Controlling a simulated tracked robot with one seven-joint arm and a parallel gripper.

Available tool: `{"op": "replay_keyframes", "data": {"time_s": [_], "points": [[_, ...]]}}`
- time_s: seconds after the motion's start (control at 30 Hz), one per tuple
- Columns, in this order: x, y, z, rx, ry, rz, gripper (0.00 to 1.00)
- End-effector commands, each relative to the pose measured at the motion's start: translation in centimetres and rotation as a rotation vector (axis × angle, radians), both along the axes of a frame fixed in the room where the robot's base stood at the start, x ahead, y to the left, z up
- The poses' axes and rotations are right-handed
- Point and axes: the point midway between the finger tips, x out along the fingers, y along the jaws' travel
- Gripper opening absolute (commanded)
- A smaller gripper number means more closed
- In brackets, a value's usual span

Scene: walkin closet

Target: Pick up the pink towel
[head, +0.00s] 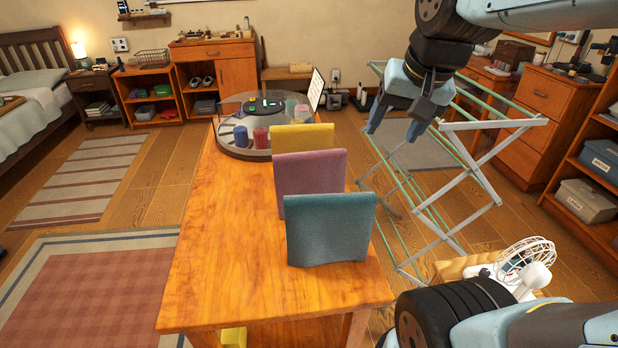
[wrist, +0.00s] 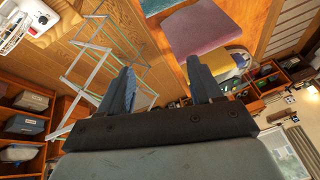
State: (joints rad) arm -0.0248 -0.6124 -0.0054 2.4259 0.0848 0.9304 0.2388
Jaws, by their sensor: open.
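The pink towel (head: 311,172) stands upright and folded on the wooden table, between a teal towel (head: 330,228) in front and a yellow towel (head: 302,138) behind. The teal towel hides part of its lower front. My gripper (head: 396,127) is open and empty, raised to the right of the towels and apart from them. In the wrist view my gripper (wrist: 160,85) shows spread fingers, with the pink towel (wrist: 198,28) beyond the right finger at the top. The yellow towel (wrist: 214,65) lies partly behind that finger.
The wooden table (head: 215,235) has bare top left of the towels. A round clear-walled tray (head: 232,151) with colored items stands at its far end. A folding drying rack (head: 445,195) stands close at the right, with a white fan (head: 525,262) near it.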

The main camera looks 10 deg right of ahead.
Motion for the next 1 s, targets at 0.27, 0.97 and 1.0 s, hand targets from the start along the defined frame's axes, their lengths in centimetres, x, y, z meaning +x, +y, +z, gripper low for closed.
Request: {"op": "replay_keyframes", "data": {"time_s": [0.27, 0.97, 1.0], "points": [[5.9, 1.9, -0.7, 0.221, 0.183, -0.322, 0.65], [18.9, 6.8, -6.4, 0.498, 0.622, -1.113, 0.65], [19.2, 6.9, -6.6, 0.501, 0.632, -1.132, 0.65]]}}
